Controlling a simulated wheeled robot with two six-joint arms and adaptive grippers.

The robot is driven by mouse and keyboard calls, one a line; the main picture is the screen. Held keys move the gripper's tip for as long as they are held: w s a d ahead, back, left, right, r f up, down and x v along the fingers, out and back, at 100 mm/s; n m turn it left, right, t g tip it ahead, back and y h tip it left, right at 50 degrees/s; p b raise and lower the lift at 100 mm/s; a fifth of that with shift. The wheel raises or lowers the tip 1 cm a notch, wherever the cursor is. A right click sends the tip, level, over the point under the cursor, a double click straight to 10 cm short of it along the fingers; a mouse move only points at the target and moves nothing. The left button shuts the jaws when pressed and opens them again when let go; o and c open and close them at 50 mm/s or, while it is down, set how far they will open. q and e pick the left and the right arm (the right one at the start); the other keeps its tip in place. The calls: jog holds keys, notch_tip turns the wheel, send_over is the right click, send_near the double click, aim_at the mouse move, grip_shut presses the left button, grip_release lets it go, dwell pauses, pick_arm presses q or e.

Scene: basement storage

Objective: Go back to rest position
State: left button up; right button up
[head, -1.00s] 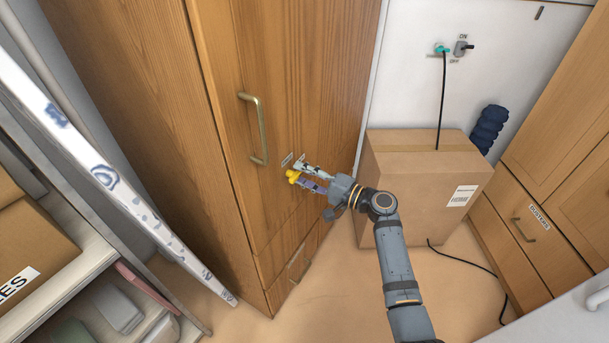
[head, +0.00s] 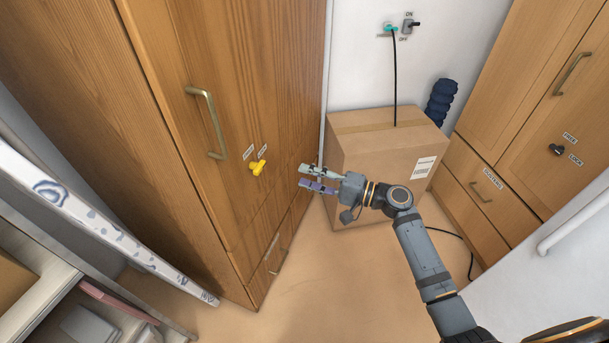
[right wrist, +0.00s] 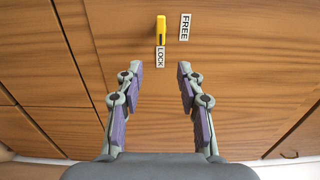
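My right gripper (head: 312,178) is open and empty, in the middle of the head view. It is apart from the wooden cabinet (head: 185,120) and points left at its door. In the right wrist view the two fingers (right wrist: 159,85) are spread, with nothing between them. The yellow knob (head: 258,168) is on the cabinet door, left of the gripper, beside two small labels. In the right wrist view the knob (right wrist: 161,29) stands ahead of the fingers, in line with the LOCK label (right wrist: 160,57), with the FREE label (right wrist: 185,27) beside it. My left gripper is not in view.
A cardboard box (head: 375,165) stands behind the right gripper. A second wooden cabinet (head: 510,130) is on the right. A patterned white board (head: 90,220) leans beside the shelf (head: 50,290) at left. Bare floor (head: 330,280) lies in front.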

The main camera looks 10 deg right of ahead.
jog(key=d+f+m+h+p, duration=0.1)
jog(key=d+f+h, duration=0.15)
jog(key=f, duration=0.55)
jog(key=d+f+m+h+p, duration=0.1)
jog(key=d+f+h+p, duration=0.15)
jog(key=f, duration=0.55)
jog(key=s+d+f+g+h+p, duration=0.1)
jog(key=s+d+f+h, duration=0.1)
jog(key=s+f, duration=0.3)
jog(key=s+d+f+n+g+h+p, duration=0.1)
jog(key=s+d+f+h, duration=0.15)
jog(key=f, duration=0.45)
jog(key=s+d+f+g+h, duration=0.1)
jog(key=s+d+f+h, duration=0.1)
jog(key=s+f, duration=0.3)
jog(key=s+d+f+n+g+h+p, duration=0.1)
jog(key=s+f, duration=0.3)
jog(key=s, duration=0.6)
jog(key=s+d+f+n+g+h+p, duration=0.2)
jog(key=s+f+n, duration=0.2)
jog(key=s, duration=0.7)
jog(key=s+d+f+n+g+h+p, duration=0.1)
jog(key=s+f, duration=0.4)
jog(key=s, duration=0.6)
jog(key=shift+s+d+f+n+g+p, duration=0.15)
jog(key=shift+d+f+n+g+p, duration=0.2)
jog(key=shift+n+g, duration=0.6)
jog(key=shift+r, duration=0.1)
